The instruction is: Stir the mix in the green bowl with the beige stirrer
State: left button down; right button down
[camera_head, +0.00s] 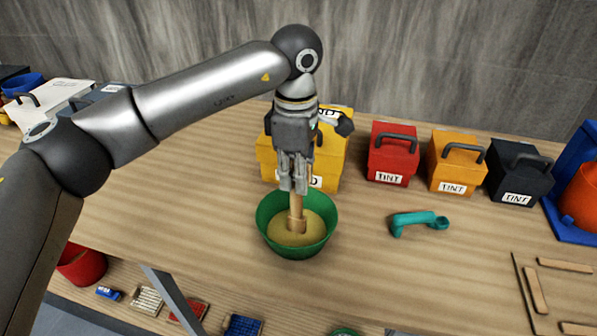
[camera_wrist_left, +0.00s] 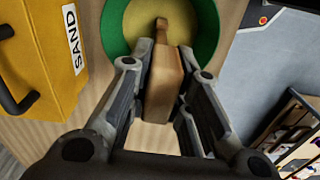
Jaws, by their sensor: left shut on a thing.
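The green bowl (camera_head: 274,242) stands on the wooden table with a sandy yellow mix (camera_head: 291,237) in it. My left gripper (camera_head: 294,188) is above the bowl, pointing down. It is shut on the beige stirrer (camera_head: 297,213), whose lower end is in the bowl at the mix. In the left wrist view the stirrer (camera_wrist_left: 163,85) lies between the two fingers (camera_wrist_left: 160,105), and its far end reaches over the mix (camera_wrist_left: 182,22) inside the green bowl (camera_wrist_left: 112,30). How deep the tip sits in the mix I cannot tell. My right gripper is not in view.
A yellow SAND box (camera_head: 328,165) stands close behind the bowl. Red (camera_head: 390,160), orange (camera_head: 450,170) and dark (camera_head: 515,175) TINT boxes stand along the back right. A teal tool (camera_head: 418,221) lies right of the bowl. Wooden strips (camera_head: 535,289) lie at the right.

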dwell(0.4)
pick_arm(q)
jog(key=shift+r+p, duration=3.55)
jog(key=shift+r, duration=1.95)
